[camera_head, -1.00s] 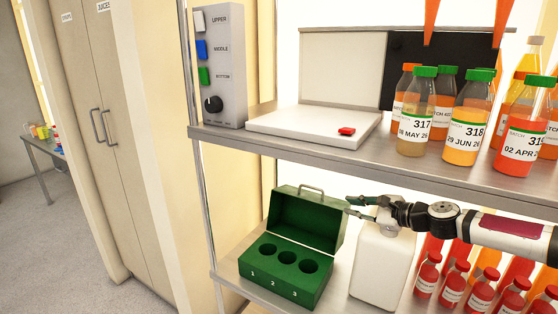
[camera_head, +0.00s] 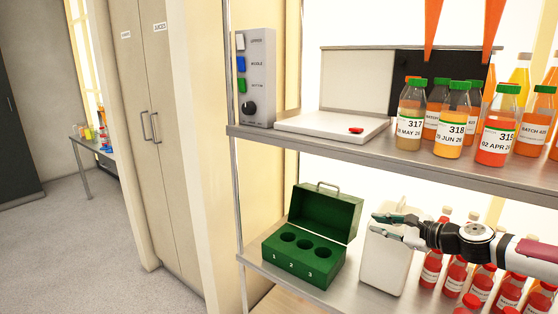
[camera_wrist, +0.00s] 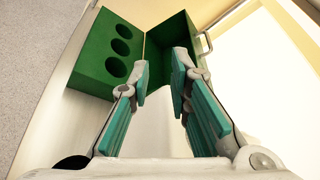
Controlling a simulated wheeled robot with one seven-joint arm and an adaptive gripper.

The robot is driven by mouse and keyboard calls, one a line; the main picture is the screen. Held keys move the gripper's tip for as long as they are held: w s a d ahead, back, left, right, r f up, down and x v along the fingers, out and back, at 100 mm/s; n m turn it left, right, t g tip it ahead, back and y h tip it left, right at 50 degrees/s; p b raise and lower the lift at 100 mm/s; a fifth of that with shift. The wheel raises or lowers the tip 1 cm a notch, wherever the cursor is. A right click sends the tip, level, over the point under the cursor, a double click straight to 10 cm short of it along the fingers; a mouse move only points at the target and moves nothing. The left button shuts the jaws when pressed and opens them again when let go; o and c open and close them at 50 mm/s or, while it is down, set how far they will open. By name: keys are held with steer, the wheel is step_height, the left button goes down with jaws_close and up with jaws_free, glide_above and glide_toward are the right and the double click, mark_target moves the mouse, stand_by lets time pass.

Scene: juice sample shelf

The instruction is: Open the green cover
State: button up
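The green cover (camera_head: 326,212) stands raised at the back of the green box (camera_head: 296,256), with a metal handle on its top edge. The box is open and shows three round empty holes numbered 1, 2 and 3. In the wrist view the cover (camera_wrist: 228,62) and the box (camera_wrist: 90,55) lie beyond the fingers. My gripper (camera_head: 385,225) is to the right of the box, in front of a white container, and apart from the cover. Its fingers (camera_wrist: 160,75) are spread with nothing between them.
A white container (camera_head: 385,262) stands right of the box, behind my gripper. Several red bottles (camera_head: 455,275) fill the right of the lower shelf. The upper shelf (camera_head: 330,140) overhangs, with labelled bottles, a white pad and a button panel (camera_head: 256,80).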

steer(key=s+a+f+n+g+h+p, duration=0.35)
steer(key=s+a+n+g, duration=0.7)
steer(key=s, duration=0.45)
steer(key=s+r+n+t+h+p, duration=0.1)
steer(key=s+r+n, duration=0.3)
steer(key=s+r, duration=0.9)
steer(key=s+d+r+n+t+h+p, duration=0.1)
steer(key=s+r+n+h+p, duration=0.3)
steer(key=s+r, duration=0.9)
steer(key=s+n+t, duration=0.1)
steer(key=s, duration=0.5)
